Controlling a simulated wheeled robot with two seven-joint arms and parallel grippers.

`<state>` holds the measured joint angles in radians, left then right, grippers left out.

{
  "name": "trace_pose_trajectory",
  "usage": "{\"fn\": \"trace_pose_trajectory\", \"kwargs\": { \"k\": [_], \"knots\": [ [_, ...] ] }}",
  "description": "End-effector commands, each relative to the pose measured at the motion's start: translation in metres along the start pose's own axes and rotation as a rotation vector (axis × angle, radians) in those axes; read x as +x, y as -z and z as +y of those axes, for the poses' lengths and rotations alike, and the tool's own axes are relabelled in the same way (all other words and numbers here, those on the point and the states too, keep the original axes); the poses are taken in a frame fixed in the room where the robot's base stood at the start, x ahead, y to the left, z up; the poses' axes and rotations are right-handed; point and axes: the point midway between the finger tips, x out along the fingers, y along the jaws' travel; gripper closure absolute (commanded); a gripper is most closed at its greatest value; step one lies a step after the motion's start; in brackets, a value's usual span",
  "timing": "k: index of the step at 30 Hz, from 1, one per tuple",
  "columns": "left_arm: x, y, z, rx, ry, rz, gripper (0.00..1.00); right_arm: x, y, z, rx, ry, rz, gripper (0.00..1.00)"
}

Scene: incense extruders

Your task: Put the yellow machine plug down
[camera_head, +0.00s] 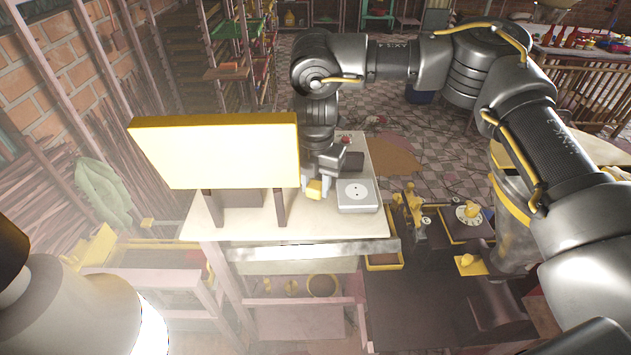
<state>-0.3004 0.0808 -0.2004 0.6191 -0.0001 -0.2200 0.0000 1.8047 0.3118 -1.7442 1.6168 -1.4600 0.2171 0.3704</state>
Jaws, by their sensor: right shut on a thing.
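The yellow machine plug (315,189) is between the fingers of my right gripper (317,180), just above the pale table top. My right gripper is shut on it, and its arm reaches in from the right. A grey socket box (357,195) with a round outlet stands on the table directly right of the plug. I cannot tell whether the plug touches the table. My left gripper is not in view; only a blurred part of my left arm shows at the lower left.
A large yellow panel (222,152) on dark legs stands on the table left of the gripper. The pale table top (245,226) has bare room in front of the plug. A machine with a dial (467,212) and yellow parts stands at the right.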

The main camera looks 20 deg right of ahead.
Motion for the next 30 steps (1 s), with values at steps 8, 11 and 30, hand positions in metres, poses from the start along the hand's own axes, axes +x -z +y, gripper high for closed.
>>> {"fn": "trace_pose_trajectory", "kwargs": {
  "k": [8, 11, 30],
  "knots": [
    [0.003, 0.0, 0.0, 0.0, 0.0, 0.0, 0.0, 0.005, 0.0, 0.0, 0.0, 0.0, 0.0, 1.0],
    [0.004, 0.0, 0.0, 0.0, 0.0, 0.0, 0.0, 0.008, 0.0, 0.0, 0.0, 0.0, 0.001, 1.0],
    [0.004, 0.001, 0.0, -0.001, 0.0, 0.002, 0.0, 0.009, 0.0, 0.0, 0.0, 0.0, 0.0, 0.46]
  ]
}}
